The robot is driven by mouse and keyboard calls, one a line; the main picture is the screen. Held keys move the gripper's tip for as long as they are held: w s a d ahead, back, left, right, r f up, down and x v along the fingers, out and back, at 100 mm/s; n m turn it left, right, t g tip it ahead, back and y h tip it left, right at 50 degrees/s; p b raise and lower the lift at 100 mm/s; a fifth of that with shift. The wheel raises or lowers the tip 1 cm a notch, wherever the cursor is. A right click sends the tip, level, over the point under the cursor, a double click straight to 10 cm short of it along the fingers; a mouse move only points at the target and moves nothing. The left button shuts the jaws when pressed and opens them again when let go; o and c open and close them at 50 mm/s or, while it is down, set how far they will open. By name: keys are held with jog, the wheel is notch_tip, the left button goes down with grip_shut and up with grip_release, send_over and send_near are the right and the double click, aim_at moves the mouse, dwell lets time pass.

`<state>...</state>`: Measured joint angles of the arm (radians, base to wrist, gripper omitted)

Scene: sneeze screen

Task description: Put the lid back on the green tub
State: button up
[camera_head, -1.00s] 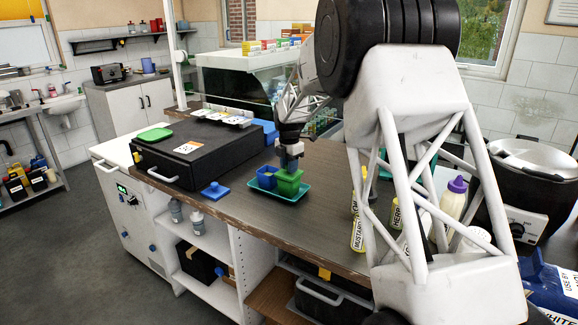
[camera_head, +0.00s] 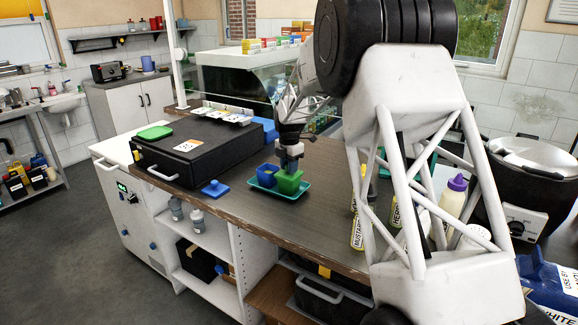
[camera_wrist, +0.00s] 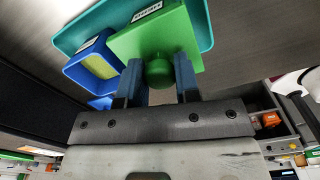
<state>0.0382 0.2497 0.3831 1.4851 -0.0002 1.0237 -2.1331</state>
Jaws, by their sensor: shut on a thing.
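The green tub (camera_head: 288,185) stands in a teal tray (camera_head: 304,193) on the dark counter, beside an open blue tub (camera_head: 266,176). My gripper (camera_head: 290,166) is directly over the green tub, pointing down. In the wrist view its fingers (camera_wrist: 159,83) are shut on the round green knob of the square green lid (camera_wrist: 155,38). The lid is at the top of the green tub and hides its inside. I cannot tell whether it is fully seated or a little above the rim. The blue tub (camera_wrist: 92,66) shows yellowish contents in the wrist view.
A blue lid with a knob (camera_head: 215,188) lies on the counter left of the tray. A black box (camera_head: 196,150) with a flat green piece (camera_head: 154,132) on top stands behind it. Bottles (camera_head: 358,225) stand to the right, near my arm. Counter between tray and bottles is clear.

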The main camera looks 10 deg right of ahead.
jog(key=shift+f, duration=0.2)
jog(key=o, duration=1)
jog(key=shift+c, duration=0.2)
jog(key=shift+r, duration=0.15)
jog(key=shift+r, duration=3.35)
jog(key=shift+s, duration=0.1)
